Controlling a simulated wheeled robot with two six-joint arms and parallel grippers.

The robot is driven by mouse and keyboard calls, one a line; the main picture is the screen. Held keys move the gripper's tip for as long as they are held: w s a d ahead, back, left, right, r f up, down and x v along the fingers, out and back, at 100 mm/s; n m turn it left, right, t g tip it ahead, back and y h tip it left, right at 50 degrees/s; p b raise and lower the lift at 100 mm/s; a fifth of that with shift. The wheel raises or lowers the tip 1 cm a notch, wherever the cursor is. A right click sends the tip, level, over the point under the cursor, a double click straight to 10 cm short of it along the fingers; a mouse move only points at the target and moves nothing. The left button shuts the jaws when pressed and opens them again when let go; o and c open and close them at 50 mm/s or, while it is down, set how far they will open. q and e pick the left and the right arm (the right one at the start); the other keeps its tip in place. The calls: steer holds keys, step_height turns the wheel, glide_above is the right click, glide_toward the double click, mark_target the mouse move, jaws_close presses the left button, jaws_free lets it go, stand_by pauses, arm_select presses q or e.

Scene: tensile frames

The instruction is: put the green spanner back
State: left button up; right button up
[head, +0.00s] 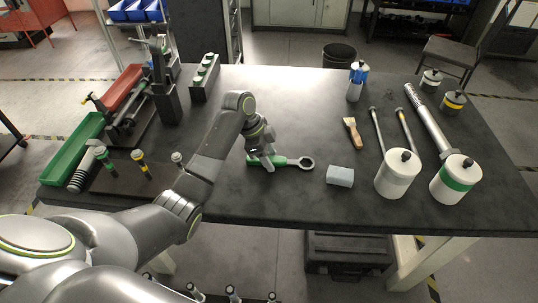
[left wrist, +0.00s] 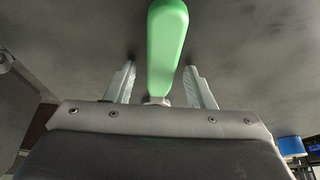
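The green spanner (head: 288,161) lies flat on the dark table, its grey ring end pointing right. My left gripper (head: 268,162) is down over the left part of the spanner's green handle, and hides some of it. In the left wrist view the green handle (left wrist: 167,45) runs between the two fingers of my left gripper (left wrist: 160,86). The fingers are apart, with a visible gap on each side of the handle. My right gripper is not in view.
White canisters (head: 397,176) stand farther right. A green tray (head: 72,152) and upright tools (head: 140,163) are at left. A green-topped rack (head: 205,78) stands at the back.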

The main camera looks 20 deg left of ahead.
arm_select(q)
steer(key=v, duration=1.2)
steer(key=shift+r, duration=0.15)
